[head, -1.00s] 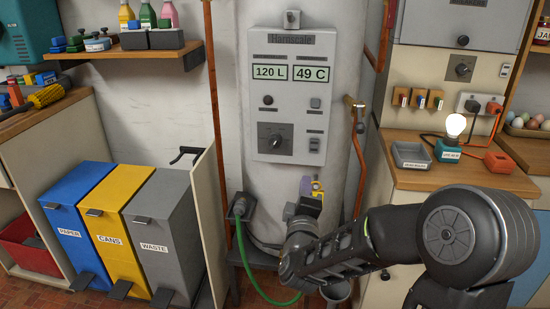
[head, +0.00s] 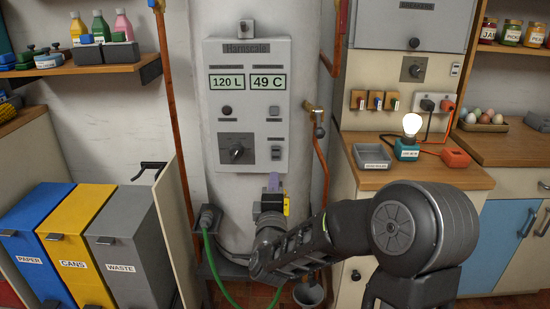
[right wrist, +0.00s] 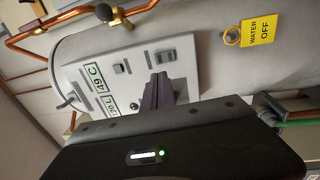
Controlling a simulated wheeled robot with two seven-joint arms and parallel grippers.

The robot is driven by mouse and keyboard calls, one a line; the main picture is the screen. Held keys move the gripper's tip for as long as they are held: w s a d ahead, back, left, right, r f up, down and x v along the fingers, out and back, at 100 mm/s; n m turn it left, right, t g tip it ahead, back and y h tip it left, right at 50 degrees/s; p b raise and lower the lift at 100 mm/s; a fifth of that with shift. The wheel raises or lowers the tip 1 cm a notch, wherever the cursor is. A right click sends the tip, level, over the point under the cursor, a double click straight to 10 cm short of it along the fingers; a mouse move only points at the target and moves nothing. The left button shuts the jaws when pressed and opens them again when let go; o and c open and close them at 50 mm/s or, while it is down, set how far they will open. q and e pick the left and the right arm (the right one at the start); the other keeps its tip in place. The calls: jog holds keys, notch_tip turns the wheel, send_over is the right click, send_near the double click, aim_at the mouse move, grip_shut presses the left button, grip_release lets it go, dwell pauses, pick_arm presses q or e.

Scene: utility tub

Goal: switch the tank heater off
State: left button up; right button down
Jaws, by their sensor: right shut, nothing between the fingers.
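The tank heater's grey control panel (head: 246,60) is on the white tank in the head view, with displays reading 120 L and 49 C. It carries a round button (head: 227,110), an upper right switch (head: 274,112), a dial (head: 236,151) and a lower right switch (head: 276,153). In the right wrist view the fingertips (right wrist: 158,84) point at the panel near the lower right switch (right wrist: 165,57); contact cannot be told. The dial is hidden there. My left gripper is not in view.
A yellow WATER OFF tag (right wrist: 258,30) hangs on the tank. Copper pipes (head: 320,160) run beside it, and a green hose (head: 212,265) lies below left. A counter (head: 380,178) with a lit bulb (head: 411,125) stands right; bins (head: 125,235) stand left.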

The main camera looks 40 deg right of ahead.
aim_at(275, 151)
jog(key=x, duration=1.1)
jog(key=shift+s, duration=0.1)
